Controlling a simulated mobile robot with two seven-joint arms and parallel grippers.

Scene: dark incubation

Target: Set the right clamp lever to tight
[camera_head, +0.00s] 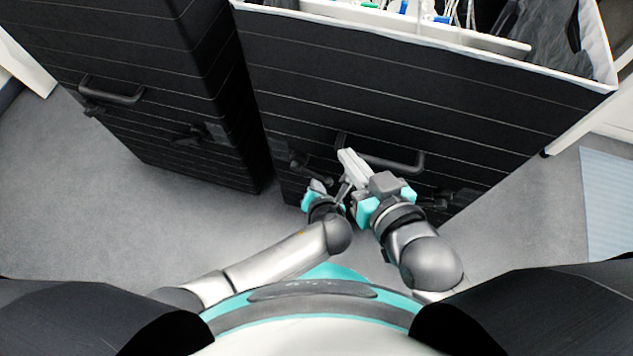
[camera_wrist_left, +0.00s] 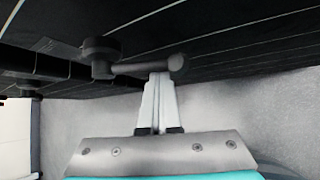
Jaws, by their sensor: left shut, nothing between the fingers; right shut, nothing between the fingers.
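The near black cabinet has a left clamp lever (camera_head: 312,168) and a right clamp lever (camera_head: 447,200) below its bar handle (camera_head: 412,164). The right lever is partly hidden by my right gripper; its setting is not clear. My left gripper (camera_head: 317,185) is low at the front, by the left lever. In the left wrist view its shut fingers (camera_wrist_left: 158,103) point up to a dark lever (camera_wrist_left: 140,68) with a rounded end; they look very close to its bar, contact unclear. My right gripper (camera_head: 351,165) is shut and empty, in front of the cabinet between the two levers.
A second black cabinet (camera_head: 130,55) with its own handle (camera_head: 110,97) and levers stands at the left. An open white-rimmed top (camera_head: 470,38) holds bottles and tubes. Grey floor (camera_head: 90,200) is clear at the left. My arms are close together.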

